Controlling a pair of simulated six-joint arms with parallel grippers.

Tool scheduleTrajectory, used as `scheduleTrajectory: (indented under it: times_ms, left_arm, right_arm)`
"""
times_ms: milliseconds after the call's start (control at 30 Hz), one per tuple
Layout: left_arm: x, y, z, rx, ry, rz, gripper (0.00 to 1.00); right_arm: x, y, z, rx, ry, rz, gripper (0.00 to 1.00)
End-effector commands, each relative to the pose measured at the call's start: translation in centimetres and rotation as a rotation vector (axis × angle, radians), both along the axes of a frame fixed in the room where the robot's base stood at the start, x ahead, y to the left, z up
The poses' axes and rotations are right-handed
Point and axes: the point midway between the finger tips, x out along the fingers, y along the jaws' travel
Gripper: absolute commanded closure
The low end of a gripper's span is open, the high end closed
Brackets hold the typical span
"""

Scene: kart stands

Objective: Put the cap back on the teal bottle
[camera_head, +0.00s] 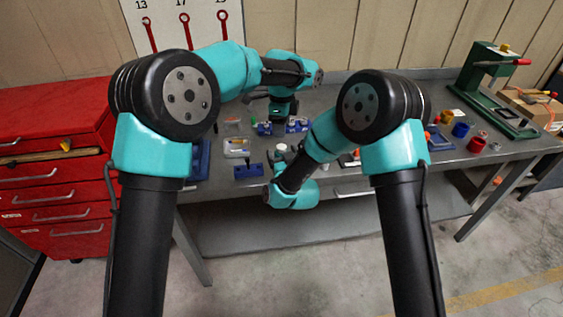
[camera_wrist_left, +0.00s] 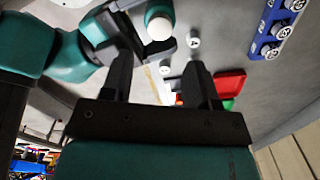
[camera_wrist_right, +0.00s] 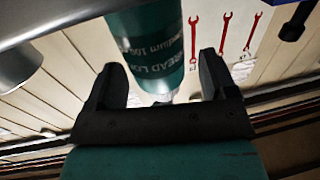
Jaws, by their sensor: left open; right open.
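The teal bottle (camera_wrist_right: 155,45) shows in the right wrist view, with white lettering on its side. It is in line with the space between my open right fingers (camera_wrist_right: 163,85); I cannot tell whether they touch it. In the left wrist view the bottle (camera_wrist_left: 153,10) has a pale round top (camera_wrist_left: 160,27), beside the black fingers of my right gripper (camera_wrist_left: 138,42). A small white round piece (camera_wrist_left: 193,41) with a dark mark lies near it, and another (camera_wrist_left: 165,70) lies closer; I cannot tell which is the cap. My left gripper (camera_wrist_left: 160,78) is open and empty above the bench.
A blue rack (camera_wrist_left: 278,28) with several numbered round pieces stands to the right in the left wrist view. Red and green items (camera_wrist_left: 230,87) lie close by. In the head view a clear tray (camera_head: 236,148) and a blue block (camera_head: 248,171) are left of my right gripper.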

Motion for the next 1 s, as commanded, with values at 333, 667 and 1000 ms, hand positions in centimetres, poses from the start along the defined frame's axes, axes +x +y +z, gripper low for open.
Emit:
scheduleTrajectory:
  times_ms: [333, 667, 1000]
  left_arm:
    - [0.00, 0.00, 0.00, 0.000, 0.000, 0.000, 0.46]
    - [0.00, 0.00, 0.00, 0.000, 0.000, 0.000, 0.46]
    - [0.09, 0.01, 0.04, 0.000, 0.004, 0.047, 0.33]
  right_arm:
    - [-0.02, 0.00, 0.00, 0.000, 0.000, 0.000, 0.53]
    - [-0.03, 0.01, 0.00, 0.000, 0.000, 0.000, 0.85]
    - [-0.03, 0.00, 0.00, 0.000, 0.000, 0.000, 1.00]
